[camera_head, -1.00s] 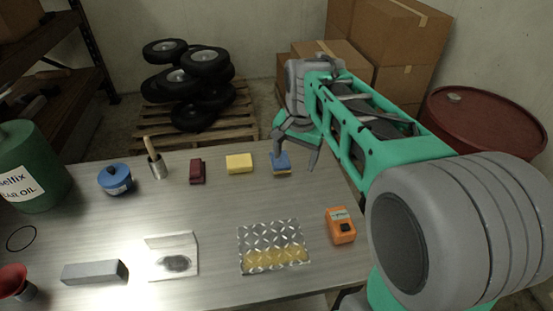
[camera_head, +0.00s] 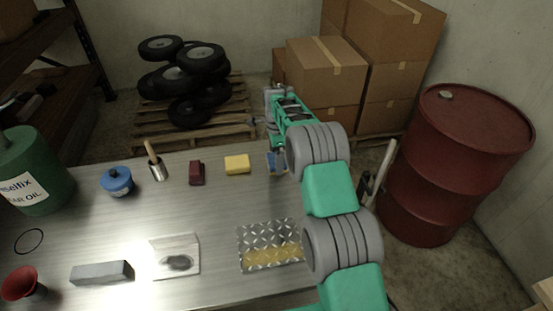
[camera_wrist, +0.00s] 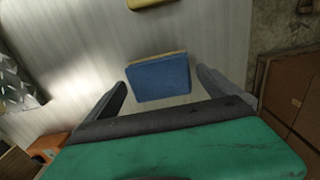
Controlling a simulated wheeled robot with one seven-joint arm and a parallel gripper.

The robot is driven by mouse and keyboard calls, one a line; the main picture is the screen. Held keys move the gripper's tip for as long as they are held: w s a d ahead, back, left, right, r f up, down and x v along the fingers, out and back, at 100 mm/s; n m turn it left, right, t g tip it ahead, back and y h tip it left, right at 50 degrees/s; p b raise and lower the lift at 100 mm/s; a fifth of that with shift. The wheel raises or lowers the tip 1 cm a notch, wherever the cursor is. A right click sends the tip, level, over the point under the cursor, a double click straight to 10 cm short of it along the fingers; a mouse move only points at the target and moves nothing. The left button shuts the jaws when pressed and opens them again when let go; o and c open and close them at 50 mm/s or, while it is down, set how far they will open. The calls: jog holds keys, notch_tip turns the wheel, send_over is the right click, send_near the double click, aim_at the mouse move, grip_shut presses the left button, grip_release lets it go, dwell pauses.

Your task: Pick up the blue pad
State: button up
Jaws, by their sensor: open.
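The blue pad (camera_wrist: 158,77) lies on the table near its far right edge. It has a blue top and a thin yellowish layer along its side. In the head view the pad (camera_head: 271,163) is partly hidden by my gripper (camera_head: 278,158). In the wrist view my open gripper (camera_wrist: 162,82) has one finger on each side of the pad, with a gap to both. Nothing is held. How far the fingertips are above the table is hard to tell.
A yellow block (camera_head: 237,164) lies left of the pad, with a dark red block (camera_head: 197,173) beyond it. A diamond-plate sheet (camera_head: 270,235) lies nearer the front. An orange device (camera_wrist: 46,146) shows in the wrist view. A red drum (camera_head: 450,160) stands right of the table.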

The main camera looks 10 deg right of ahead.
jog(key=shift+f, duration=0.65)
jog(key=c, duration=1.3)
jog(key=shift+r, duration=0.1)
